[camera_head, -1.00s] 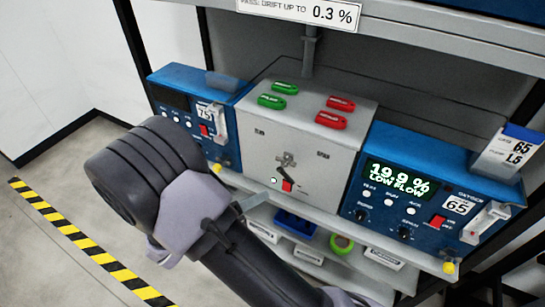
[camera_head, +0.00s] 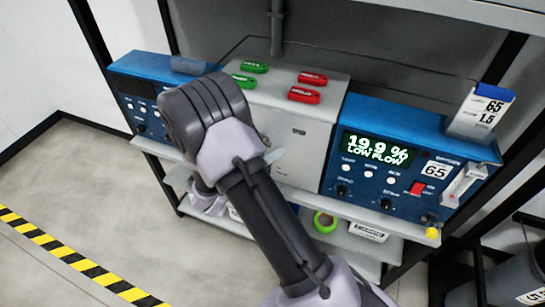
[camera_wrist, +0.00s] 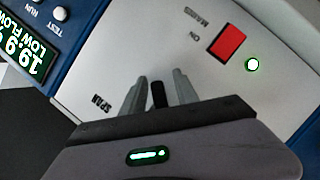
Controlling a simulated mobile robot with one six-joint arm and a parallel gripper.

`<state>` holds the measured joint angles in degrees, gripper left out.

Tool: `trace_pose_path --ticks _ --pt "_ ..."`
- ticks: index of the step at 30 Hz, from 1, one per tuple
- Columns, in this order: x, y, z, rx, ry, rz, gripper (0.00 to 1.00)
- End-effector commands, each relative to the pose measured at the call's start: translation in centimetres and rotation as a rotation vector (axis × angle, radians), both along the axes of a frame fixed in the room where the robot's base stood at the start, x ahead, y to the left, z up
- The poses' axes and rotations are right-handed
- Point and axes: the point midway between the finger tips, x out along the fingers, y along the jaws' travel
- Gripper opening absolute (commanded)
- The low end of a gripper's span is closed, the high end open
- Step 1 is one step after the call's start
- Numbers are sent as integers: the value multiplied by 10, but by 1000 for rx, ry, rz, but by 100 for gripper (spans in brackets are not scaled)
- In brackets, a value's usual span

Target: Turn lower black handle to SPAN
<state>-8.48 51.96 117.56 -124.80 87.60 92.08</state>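The lower black handle (camera_wrist: 158,95) shows in the wrist view on the light grey panel (camera_wrist: 180,45) of the middle box. It stands between the two fingers of my gripper (camera_wrist: 158,92). The fingers are apart, with a narrow gap visible on each side of the handle. The handle's base and pointing direction are hidden by the gripper.
A red mains switch (camera_wrist: 226,40) and a lit green lamp (camera_wrist: 253,64) sit near the fingers. The right blue analyser (camera_head: 410,130) reads 19.9 % LOW FLOW. Green tags (camera_head: 254,67) and red tags (camera_head: 312,78) lie on the box top. A shelf edge (camera_head: 290,195) runs below.

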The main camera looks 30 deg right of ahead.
Motion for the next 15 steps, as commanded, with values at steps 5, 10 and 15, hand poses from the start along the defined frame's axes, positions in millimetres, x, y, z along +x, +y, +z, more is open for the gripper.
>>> trace_pose_path --ticks 5,10,15 --pt "0 0 0 0 0 0 36" --pt "0 0 0 0 0 0 3" --pt "0 0 0 0 0 0 0"
